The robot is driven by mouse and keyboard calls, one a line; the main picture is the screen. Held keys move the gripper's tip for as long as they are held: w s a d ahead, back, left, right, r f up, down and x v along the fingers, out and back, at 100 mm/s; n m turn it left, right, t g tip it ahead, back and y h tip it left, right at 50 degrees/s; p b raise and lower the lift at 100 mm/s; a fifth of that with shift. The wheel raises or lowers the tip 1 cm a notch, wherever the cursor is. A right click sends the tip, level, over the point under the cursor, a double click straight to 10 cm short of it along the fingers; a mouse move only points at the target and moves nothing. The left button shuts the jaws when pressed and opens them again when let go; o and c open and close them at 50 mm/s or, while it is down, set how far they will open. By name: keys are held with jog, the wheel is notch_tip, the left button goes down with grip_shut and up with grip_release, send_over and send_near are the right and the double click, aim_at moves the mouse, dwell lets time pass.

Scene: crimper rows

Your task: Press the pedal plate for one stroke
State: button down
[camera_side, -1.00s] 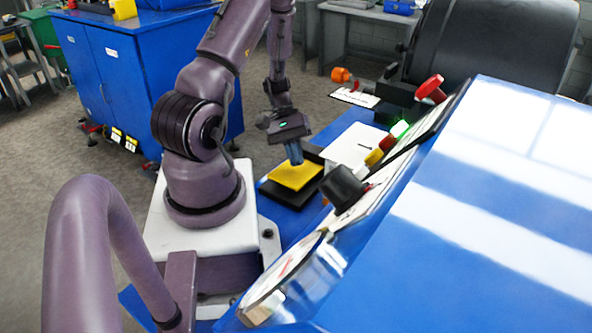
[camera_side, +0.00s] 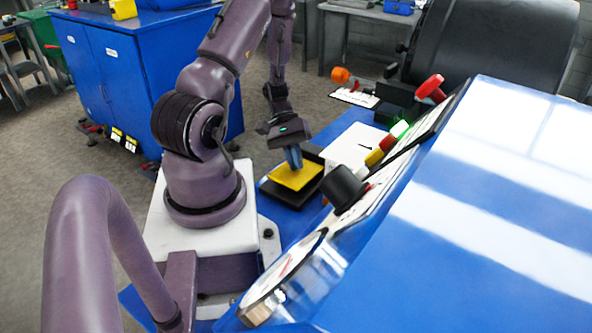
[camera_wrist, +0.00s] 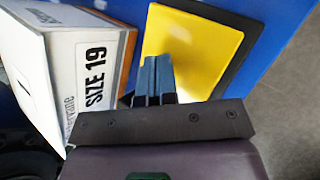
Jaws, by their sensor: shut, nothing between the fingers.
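The pedal plate (camera_side: 297,175) is a yellow square set on a black base on the blue surface. It also shows in the wrist view (camera_wrist: 205,50), with its black base around its edge. My gripper (camera_side: 294,166) is shut and empty, its blue fingers pointing down at the plate. In the wrist view the closed fingers (camera_wrist: 154,80) overlap the plate's near edge. The fingertips look to be at or just above the yellow surface; I cannot tell if they touch it.
A white box marked SIZE 19 (camera_wrist: 85,70) stands close to the left of the fingers in the wrist view. A sloped panel with a black knob (camera_side: 343,187), coloured buttons (camera_side: 375,157) and a dial (camera_side: 283,272) stands right of the plate. A blue cabinet (camera_side: 125,75) is behind.

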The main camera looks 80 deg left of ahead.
jog(key=shift+f, duration=0.65)
dwell(0.3)
jog(key=shift+r, duration=1.25)
jog(key=shift+w+a+r, duration=0.1)
jog(key=shift+r, duration=1.15)
jog(key=shift+w+a+r, duration=0.1)
jog(key=shift+r, duration=1.15)
jog(key=w+d+r+m+t+y, duration=0.1)
jog(key=d+r+m+t+y, duration=0.2)
jog(key=d+r+m+y, duration=0.4)
jog(key=d+r+m, duration=0.6)
jog(key=d+r, duration=0.8)
jog(key=r, duration=0.2)
jog(key=shift+w+r+m+t+y, duration=0.3)
jog(key=shift+r+y, duration=0.05)
jog(key=shift+y, duration=0.05)
